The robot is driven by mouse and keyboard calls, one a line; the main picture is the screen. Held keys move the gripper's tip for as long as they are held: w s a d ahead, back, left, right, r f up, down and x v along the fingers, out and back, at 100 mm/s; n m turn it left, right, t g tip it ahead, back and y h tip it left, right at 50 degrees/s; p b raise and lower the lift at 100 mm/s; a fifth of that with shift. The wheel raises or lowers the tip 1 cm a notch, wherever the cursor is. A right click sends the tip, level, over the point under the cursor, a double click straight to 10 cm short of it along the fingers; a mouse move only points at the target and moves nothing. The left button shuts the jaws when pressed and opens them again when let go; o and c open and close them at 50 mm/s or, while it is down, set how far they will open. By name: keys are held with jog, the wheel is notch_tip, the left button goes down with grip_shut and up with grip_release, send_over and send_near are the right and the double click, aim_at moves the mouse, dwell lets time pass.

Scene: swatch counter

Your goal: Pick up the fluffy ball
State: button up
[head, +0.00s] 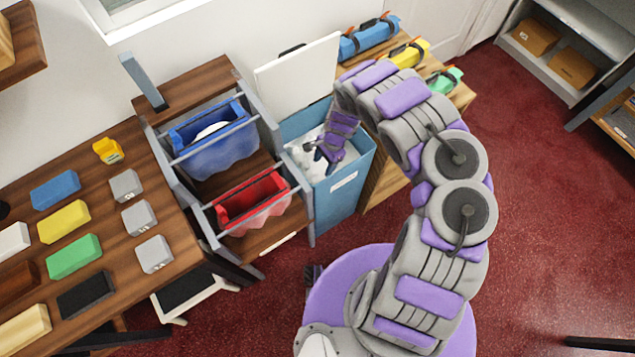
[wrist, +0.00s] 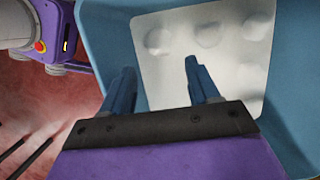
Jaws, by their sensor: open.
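No single fluffy ball can be made out for certain. White, soft-looking material (head: 299,160) fills the inside of an open blue bin (head: 342,196), and it also shows in the wrist view (wrist: 240,75), with several rounded forms in it. A white rounded thing (head: 211,130) also shows in the blue basket (head: 222,158), partly hidden by its rim. My gripper (head: 322,156) points down into the mouth of the blue bin. In the wrist view its two fingers (wrist: 157,75) stand apart with nothing between them. Whether the fingertips touch the white material cannot be told.
The bin's white lid (head: 298,78) stands open behind it. A rack with the blue basket and a red basket (head: 252,203) is on the left. A wooden table (head: 125,225) holds several coloured blocks. Several tool cases, including a yellow one (head: 408,53), lie behind. Red carpet is free at right.

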jog(key=b, duration=0.1)
send_over(317, 179)
jog(key=f, duration=0.3)
jog(key=w+d+f, duration=0.1)
jog(key=shift+f, duration=0.2)
jog(key=shift+s+d+f+b, duration=0.15)
jog(key=shift+f+b, duration=0.15)
jog(key=shift+f, duration=0.2)
jog(key=b+x, duration=0.2)
jog(key=x, duration=0.3)
jog(key=shift+a+f, duration=0.2)
jog(key=shift+a, duration=0.05)
jog(key=shift+r, duration=0.1)
jog(key=shift+c, duration=0.2)
jog(key=shift+d, duration=0.15)
jog(key=c, duration=0.4)
jog(key=shift+o, duration=0.2)
